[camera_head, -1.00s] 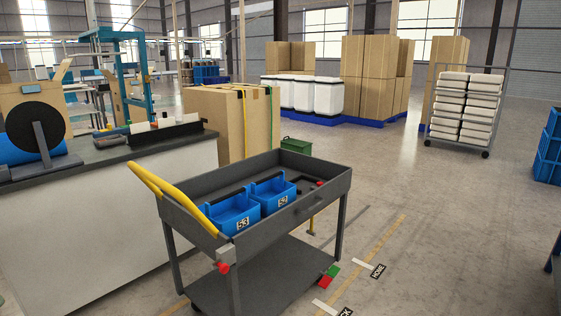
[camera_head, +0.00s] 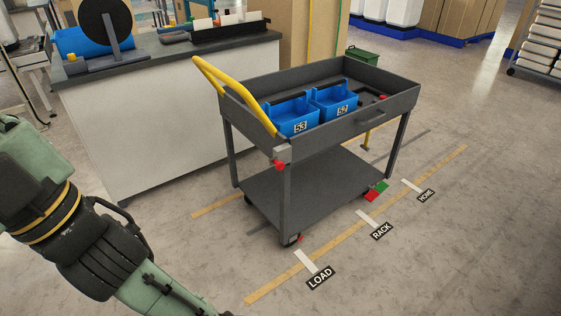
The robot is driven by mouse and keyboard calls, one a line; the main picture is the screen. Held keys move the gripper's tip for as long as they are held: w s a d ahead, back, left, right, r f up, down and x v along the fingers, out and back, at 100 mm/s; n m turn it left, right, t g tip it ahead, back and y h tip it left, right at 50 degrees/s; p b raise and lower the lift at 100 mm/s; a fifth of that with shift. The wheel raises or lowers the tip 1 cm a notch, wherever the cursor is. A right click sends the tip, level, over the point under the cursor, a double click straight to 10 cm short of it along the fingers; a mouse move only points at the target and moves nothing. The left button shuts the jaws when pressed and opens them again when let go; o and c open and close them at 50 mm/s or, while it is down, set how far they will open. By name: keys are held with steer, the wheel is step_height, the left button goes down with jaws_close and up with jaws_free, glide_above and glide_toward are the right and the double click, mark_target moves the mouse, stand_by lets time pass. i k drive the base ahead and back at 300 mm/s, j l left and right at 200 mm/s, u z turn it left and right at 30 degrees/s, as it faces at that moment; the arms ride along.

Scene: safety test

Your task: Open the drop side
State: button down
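A dark grey cart (camera_head: 318,184) with a yellow push handle (camera_head: 228,88) stands on the floor at the centre. Its upper tray has raised walls, and the near long side (camera_head: 345,132) is upright, with a grey bar handle (camera_head: 370,117) on its outside. A red knob (camera_head: 280,164) is at the near left corner of the tray. Another small red part (camera_head: 383,97) shows inside at the right. Two blue bins, labelled 53 (camera_head: 291,115) and 52 (camera_head: 335,101), sit in the tray. My green and black arm shows at the lower left; my gripper is out of view.
A yellow floor line (camera_head: 346,232) carries labels LOAD (camera_head: 320,277), RACK (camera_head: 382,231) and HOME (camera_head: 426,195). Red and green pedals (camera_head: 376,191) are low by the cart's right side. A white-fronted counter (camera_head: 160,120) stands behind left. Floor at the front right is clear.

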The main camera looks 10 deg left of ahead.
mark_target(304, 145)
steer(key=i+l+z, duration=0.2)
steer(key=i, duration=0.75)
steer(key=j, duration=0.1)
